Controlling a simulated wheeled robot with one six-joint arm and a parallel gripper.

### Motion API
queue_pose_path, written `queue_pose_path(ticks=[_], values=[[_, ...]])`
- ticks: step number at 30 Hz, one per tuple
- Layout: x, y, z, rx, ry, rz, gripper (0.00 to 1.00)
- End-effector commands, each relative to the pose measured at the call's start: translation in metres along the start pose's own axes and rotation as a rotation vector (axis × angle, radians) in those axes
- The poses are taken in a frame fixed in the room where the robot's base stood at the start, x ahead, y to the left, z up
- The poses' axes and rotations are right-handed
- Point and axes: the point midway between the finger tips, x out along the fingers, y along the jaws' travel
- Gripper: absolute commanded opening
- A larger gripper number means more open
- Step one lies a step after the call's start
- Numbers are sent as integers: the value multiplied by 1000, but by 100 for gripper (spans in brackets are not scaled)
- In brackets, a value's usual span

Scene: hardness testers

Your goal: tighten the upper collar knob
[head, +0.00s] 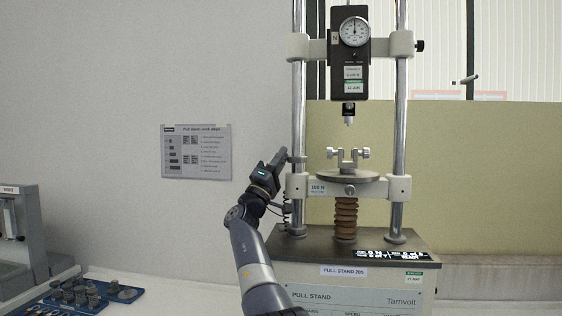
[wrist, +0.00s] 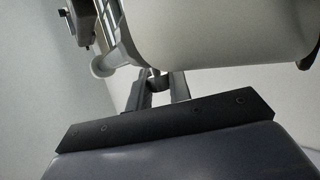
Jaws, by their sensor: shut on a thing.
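The pull stand (head: 345,295) has two chrome columns. My gripper (head: 284,158) reaches that collar from the left. In the wrist view, my gripper's two dark fingers (wrist: 158,80) are shut on a small knob at the collar, mostly hidden between them. In the head view the knob is hidden behind my gripper.
The gauge head (head: 349,60) hangs above a round table (head: 347,176) with a small clamp (head: 347,155). In the wrist view a large pale rounded part (wrist: 220,35) is close above my fingers. A blue tray (head: 90,296) with several metal parts lies at lower left.

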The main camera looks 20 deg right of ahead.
Motion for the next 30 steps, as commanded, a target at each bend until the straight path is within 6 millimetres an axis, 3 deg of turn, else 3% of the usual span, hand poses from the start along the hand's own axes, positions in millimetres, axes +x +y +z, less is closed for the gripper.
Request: queue_pose_path(ticks=[5, 6, 13, 23, 30], values=[[0, 1, 0, 0, 1, 0, 0], [0, 1, 0, 0, 1, 0, 20], [0, 1, 0, 0, 0, 0, 39], [-4, 0, 0, 0, 1, -1, 40], [-35, -2, 1, 0, 2, -1, 40]])
